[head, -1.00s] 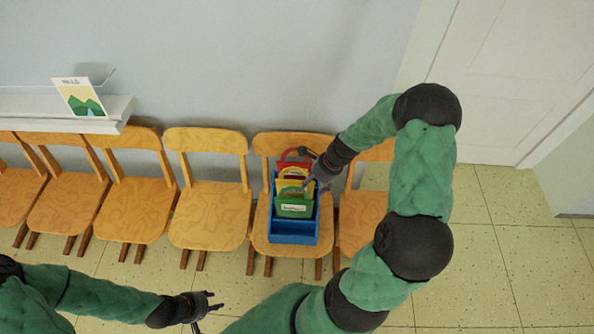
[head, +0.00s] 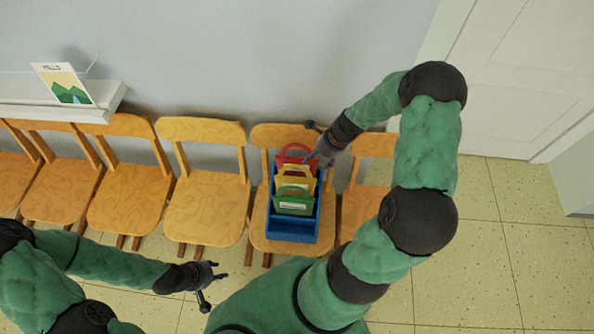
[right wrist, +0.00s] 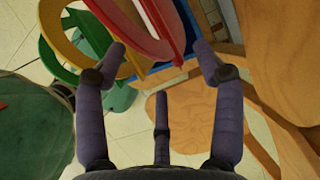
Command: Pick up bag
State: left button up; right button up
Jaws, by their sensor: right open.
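Three bags with loop handles stand in a row in a blue bin (head: 291,230) on a wooden chair: a red bag (head: 295,150) at the back, a yellow bag (head: 304,184) in the middle and a green bag (head: 295,203) in front. My right gripper (head: 317,149) is open above the bin's back right, beside the red bag. My left gripper (head: 208,283) is open and empty, low and far from the bin.
A row of wooden chairs (head: 205,208) stands along the wall, with one also right of the bin's chair (head: 262,240). A white ledge (head: 30,112) with a picture card (head: 64,86) is at upper left. Free floor (head: 470,260) lies to the right, by a white door (head: 520,75).

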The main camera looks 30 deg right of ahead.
aim_at(313, 161)
jog(key=shift+x, duration=0.85)
jog(key=b+x, duration=0.2)
jog(key=x, duration=0.1)
jog(key=b+x, duration=0.1)
jog(key=x, duration=0.1)
jog(key=shift+w+d+f, duration=0.1)
jog(key=shift+w+d, duration=0.1)
jog(key=shift+d, duration=0.15)
jog(key=shift+c, duration=0.9)
grip_shut()
